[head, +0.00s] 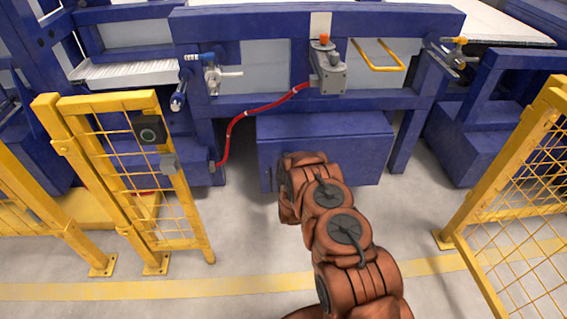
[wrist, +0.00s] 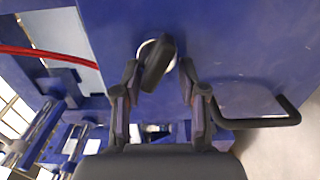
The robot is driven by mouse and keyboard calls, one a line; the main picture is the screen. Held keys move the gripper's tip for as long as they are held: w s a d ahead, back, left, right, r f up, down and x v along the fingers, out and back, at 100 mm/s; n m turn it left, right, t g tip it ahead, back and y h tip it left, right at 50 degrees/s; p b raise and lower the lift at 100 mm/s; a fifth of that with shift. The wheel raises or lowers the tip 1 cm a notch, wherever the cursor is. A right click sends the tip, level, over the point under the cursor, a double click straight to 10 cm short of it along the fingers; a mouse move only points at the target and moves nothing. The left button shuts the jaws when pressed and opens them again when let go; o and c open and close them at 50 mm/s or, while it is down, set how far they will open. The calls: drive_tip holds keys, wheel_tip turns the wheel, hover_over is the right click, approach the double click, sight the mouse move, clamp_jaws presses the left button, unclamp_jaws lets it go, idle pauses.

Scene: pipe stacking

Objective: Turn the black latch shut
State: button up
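The black latch (wrist: 158,64) sits on a pale round base on a blue cabinet face in the wrist view. It is tilted, its upper end leaning to the right. My gripper (wrist: 158,82) is open, with one finger on each side of the latch. The left finger is close to the latch's lower end; I cannot tell whether they touch. The right finger stands apart from it. In the head view my arm reaches toward the low blue cabinet (head: 340,135) and hides the latch and my gripper.
A black bar handle (wrist: 262,121) is right of my gripper in the wrist view. A red hose (head: 262,108) runs above the cabinet. A yellow mesh gate (head: 120,100) stands at left and a yellow fence (head: 515,165) at right.

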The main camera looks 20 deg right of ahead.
drive_tip(key=shift+a, duration=0.3)
drive_tip(key=shift+a, duration=0.1)
drive_tip(key=v, duration=1.2)
idle(0.3)
drive_tip(key=shift+w, duration=0.1)
